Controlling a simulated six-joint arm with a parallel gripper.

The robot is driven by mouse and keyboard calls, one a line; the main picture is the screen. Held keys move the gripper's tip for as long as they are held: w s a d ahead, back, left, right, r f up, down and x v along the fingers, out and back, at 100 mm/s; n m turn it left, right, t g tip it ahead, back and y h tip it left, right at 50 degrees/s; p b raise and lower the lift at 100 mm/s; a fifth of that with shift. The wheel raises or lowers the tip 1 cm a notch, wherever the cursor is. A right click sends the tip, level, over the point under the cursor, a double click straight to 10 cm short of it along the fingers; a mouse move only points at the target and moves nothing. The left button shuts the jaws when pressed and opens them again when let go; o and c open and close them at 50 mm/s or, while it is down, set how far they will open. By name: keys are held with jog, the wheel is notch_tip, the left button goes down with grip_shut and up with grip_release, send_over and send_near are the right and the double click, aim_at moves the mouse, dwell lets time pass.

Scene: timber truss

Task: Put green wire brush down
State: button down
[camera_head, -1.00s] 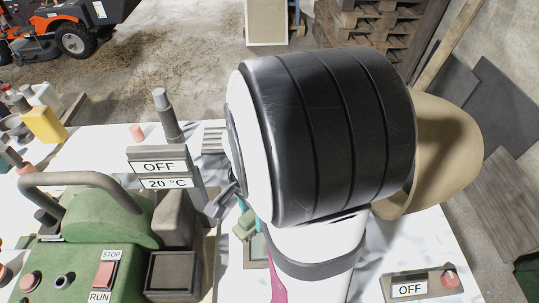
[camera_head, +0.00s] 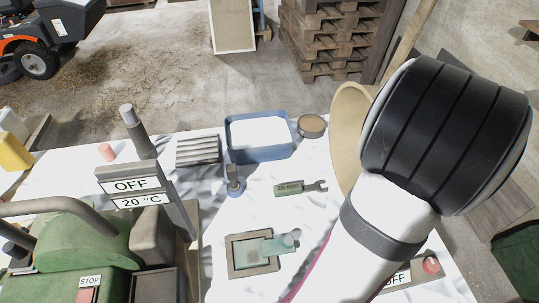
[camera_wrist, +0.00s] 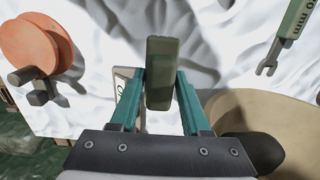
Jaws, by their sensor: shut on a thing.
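In the wrist view, the green wire brush (camera_wrist: 162,75) is a dull grey-green block seen nearly end-on. My gripper (camera_wrist: 159,90) is shut on it, with one teal finger on each side. Its bristles cannot be made out. White crumpled cloth shows beneath; whether the brush touches it I cannot tell. In the head view, my white and black arm covers the gripper and brush at the right of the table.
A 20 mm wrench (camera_head: 300,188), a blue tray (camera_head: 240,155), a square frame with a green piece (camera_head: 238,262), and a beige round thing (camera_head: 347,130) are nearby. A box labelled OFF (camera_head: 397,280) has a red button. Bare cloth lies around the wrench.

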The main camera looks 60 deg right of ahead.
jog(key=w+f, duration=0.1)
jog(key=w+d+f, duration=0.1)
jog(key=w, duration=0.1)
jog(key=w+d+f, duration=0.1)
jog(key=shift+w+d+f, duration=0.1)
jog(key=shift+w+f, duration=0.05)
jog(key=shift+w, duration=0.1)
notch_tip(320, 180, down, 3)
jog(key=shift+f, duration=0.4)
jog(key=shift+c, duration=1.8)
grip_release()
jog(key=shift+f, duration=0.1)
notch_tip(320, 180, up, 12)
jog(key=shift+s+d, duration=0.15)
jog(key=shift+s, duration=0.05)
